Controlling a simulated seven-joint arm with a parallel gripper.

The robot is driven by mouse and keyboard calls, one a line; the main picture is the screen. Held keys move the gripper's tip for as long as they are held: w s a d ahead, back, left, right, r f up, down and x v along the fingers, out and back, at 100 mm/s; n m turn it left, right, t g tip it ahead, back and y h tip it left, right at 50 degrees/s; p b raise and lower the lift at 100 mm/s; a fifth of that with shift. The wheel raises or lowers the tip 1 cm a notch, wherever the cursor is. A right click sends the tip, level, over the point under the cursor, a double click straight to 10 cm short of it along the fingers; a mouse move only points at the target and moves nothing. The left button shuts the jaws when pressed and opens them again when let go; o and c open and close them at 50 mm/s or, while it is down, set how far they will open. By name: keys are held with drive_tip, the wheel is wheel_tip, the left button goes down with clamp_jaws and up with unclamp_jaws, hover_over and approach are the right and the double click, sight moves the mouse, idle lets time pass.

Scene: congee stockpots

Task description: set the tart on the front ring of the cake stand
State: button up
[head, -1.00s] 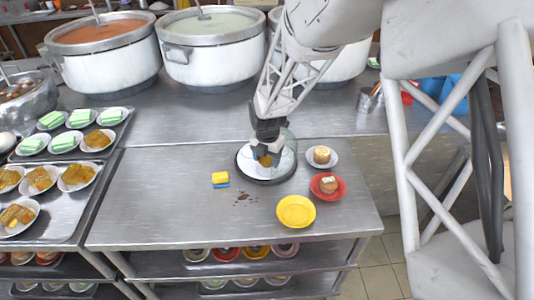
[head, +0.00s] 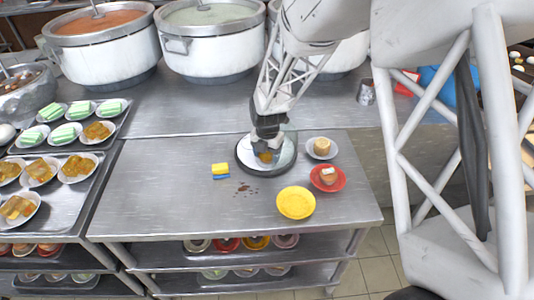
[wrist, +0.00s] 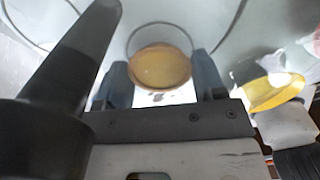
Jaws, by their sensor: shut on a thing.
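The tart, a round golden-brown piece, sits between my fingers in the wrist view (wrist: 160,68). It also shows small under my gripper in the head view (head: 265,157). My gripper (head: 266,149) is shut on the tart, and its two dark fingers flank it in the wrist view. The cake stand (head: 246,160) is a round pale disc with a dark rim, directly below my gripper, which covers part of it. Thin ring outlines show around the tart in the wrist view. I cannot tell whether the tart touches the stand.
A yellow plate (head: 295,203), a red plate with a pastry (head: 328,179) and a white saucer with a small cake (head: 321,148) stand to the right. A yellow-blue sponge (head: 220,171) lies left. Large pots (head: 210,50) stand behind.

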drive_tip(key=shift+f, duration=0.4)
idle(0.3)
drive_tip(key=o, duration=1)
drive_tip(key=c, duration=0.3)
drive_tip(key=shift+r, duration=0.35)
drive_tip(key=shift+r, duration=1.1)
drive_tip(key=shift+r, duration=1.2)
wheel_tip(320, 180, up, 7)
drive_tip(key=shift+f, duration=0.15)
